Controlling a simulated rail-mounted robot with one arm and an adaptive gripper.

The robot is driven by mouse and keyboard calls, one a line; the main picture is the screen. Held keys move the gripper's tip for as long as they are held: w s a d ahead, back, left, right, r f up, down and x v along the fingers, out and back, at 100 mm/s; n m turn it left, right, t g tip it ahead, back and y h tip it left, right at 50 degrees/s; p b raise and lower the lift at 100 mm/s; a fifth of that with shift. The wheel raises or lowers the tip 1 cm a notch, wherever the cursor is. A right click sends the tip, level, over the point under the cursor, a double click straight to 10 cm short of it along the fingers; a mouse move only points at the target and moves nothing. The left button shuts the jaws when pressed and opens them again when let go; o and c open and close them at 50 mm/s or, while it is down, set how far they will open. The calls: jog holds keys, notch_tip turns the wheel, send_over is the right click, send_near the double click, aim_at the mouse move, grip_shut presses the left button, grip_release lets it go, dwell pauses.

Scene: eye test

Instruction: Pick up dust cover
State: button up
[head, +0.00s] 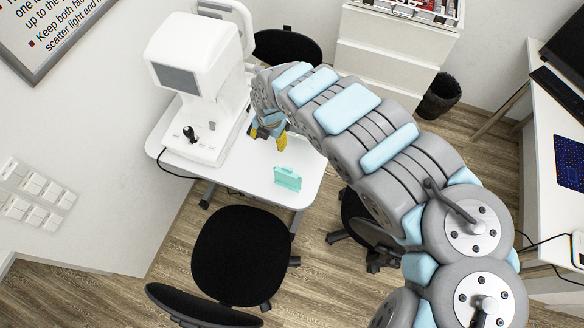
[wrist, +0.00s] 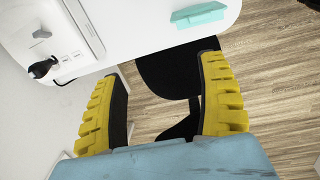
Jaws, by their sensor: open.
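A small teal piece (head: 288,178), which I take to be the dust cover, stands on the white table (head: 300,200) near its front right edge. It also shows in the wrist view (wrist: 198,15), at the top, beyond my fingertips. My gripper (head: 269,135), with yellow ribbed fingers, is above the table, behind and left of the teal piece in the head view. In the wrist view my gripper (wrist: 163,66) is open, with nothing between the fingers, and apart from the teal piece.
A white eye-test machine (head: 190,85) with a black joystick (head: 189,134) stands on the table, close to the left of my gripper. A black chair (head: 240,255) stands in front of the table. The tabletop around the teal piece is clear.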

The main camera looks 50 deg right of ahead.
jog(key=s+d+g, duration=0.1)
jog(key=s+d, duration=0.1)
jog(key=s, duration=0.3)
jog(key=b, duration=0.7)
send_over(287, 170)
notch_tip(287, 170, down, 10)
jog(key=shift+f, duration=0.2)
jog(key=shift+w+a+f, duration=0.1)
jog(key=shift+f, duration=3.65)
jog(key=shift+c, duration=0.4)
grip_shut()
